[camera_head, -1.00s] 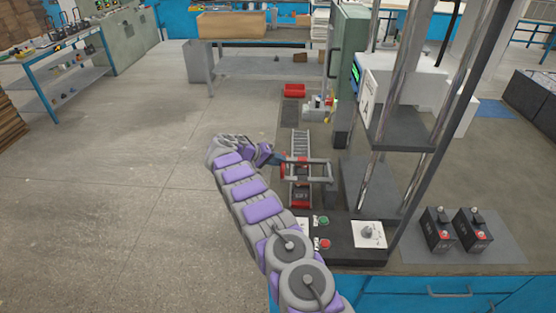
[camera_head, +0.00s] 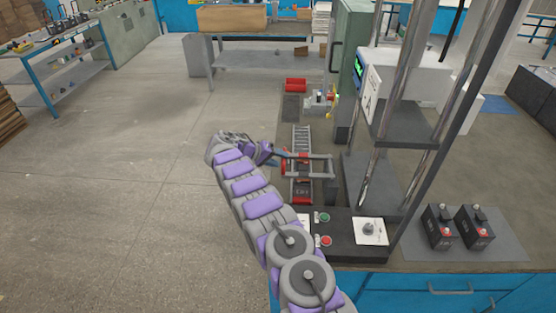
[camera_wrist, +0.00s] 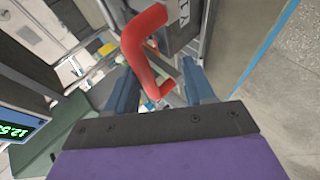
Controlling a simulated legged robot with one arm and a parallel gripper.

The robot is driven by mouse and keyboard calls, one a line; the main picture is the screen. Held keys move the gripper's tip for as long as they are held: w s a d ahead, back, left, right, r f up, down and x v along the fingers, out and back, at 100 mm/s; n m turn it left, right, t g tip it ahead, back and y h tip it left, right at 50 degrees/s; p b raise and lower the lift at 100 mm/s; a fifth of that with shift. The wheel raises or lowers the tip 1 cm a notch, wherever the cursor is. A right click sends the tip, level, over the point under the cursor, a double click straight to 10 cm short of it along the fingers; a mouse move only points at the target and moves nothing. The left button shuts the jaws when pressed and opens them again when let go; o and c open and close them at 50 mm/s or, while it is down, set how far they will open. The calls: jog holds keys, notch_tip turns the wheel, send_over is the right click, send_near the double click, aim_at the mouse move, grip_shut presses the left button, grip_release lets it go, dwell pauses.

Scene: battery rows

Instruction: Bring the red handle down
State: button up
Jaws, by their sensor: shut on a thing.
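The red handle (camera_wrist: 140,50) is a thick bent bar in the wrist view, with its lower part between the two blue fingers of my gripper (camera_wrist: 158,95). My gripper is shut on it. In the head view my gripper (camera_head: 277,158) reaches from the left to the side of a grey metal frame (camera_head: 307,168) on the bench. Only a little red of the handle (camera_head: 285,168) shows there, as the gripper and frame partly hide it.
Two dark batteries (camera_head: 474,228) stand on a grey mat at the right. A press with tall metal posts (camera_head: 415,90) rises right of the frame. A control box with green and red buttons (camera_head: 325,240) sits in front. Open floor (camera_head: 110,190) lies to the left.

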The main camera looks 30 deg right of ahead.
jog(key=shift+w+a, duration=0.1)
jog(key=shift+a, duration=0.1)
jog(key=p+v, duration=0.6)
jog(key=v, duration=1.1)
jog(key=shift+p, duration=0.35)
jog(key=shift+r, duration=0.15)
